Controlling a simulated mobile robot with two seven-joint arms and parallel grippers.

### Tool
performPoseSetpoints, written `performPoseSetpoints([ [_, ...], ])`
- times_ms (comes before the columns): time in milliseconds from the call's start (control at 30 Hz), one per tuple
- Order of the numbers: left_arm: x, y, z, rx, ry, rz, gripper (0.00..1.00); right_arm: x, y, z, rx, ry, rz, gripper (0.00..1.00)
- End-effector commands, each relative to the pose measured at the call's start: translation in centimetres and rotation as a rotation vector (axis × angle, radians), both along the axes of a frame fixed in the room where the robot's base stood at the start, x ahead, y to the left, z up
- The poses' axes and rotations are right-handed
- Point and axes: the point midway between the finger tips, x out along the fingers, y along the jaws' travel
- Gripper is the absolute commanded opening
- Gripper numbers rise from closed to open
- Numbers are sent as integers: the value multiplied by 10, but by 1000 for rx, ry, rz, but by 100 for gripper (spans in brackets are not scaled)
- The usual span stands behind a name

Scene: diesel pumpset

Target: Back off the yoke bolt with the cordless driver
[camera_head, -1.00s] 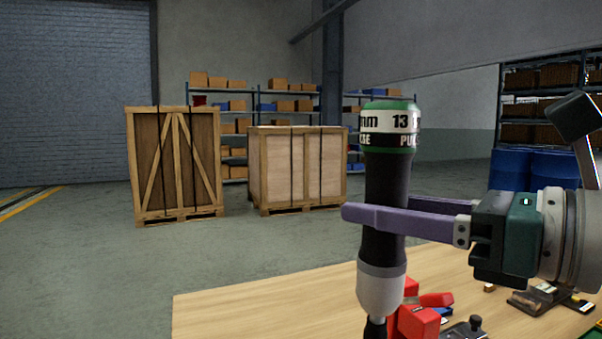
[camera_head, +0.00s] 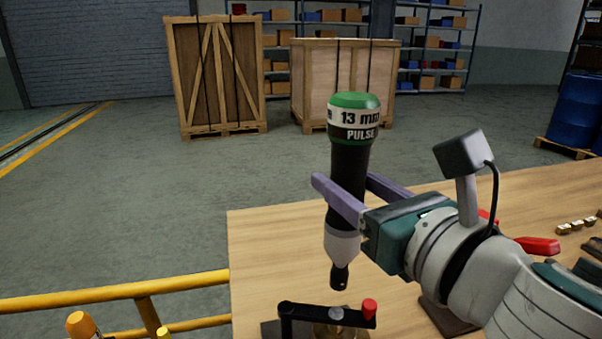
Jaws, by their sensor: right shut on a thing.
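The cordless driver (camera_head: 343,240) has a dark barrel, a green cap, a white band marked "13 mm" and "PULSE", and a grey nose with a dark socket at its lower end. My right gripper (camera_head: 344,184) is shut on its barrel and holds it nearly upright, socket down. A black yoke bar (camera_head: 307,312) with a red knob (camera_head: 369,308) at its right end stands on the table at the bottom edge. A grey bolt head (camera_head: 336,313) shows on the bar. The socket is above the bolt and apart from it. My left gripper is out of view.
The wooden table (camera_head: 270,245) is clear left of the driver. Red-handled tools (camera_head: 538,246) and small brass pieces (camera_head: 576,225) lie at the right. A yellow rail (camera_head: 120,293) runs along the table's left side. Crates (camera_head: 215,75) stand on the floor beyond.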

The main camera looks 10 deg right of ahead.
Motion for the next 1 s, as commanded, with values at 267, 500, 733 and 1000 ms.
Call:
performPoseSetpoints([
  [267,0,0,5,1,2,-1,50,0,0,2,-1,6,3,0],
  [500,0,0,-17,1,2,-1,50,0,0,-21,0,6,3,0],
  [733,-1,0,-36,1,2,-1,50,0,0,-43,0,6,3,0],
  [1000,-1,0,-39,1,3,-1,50,0,0,-46,0,5,3,0],
])
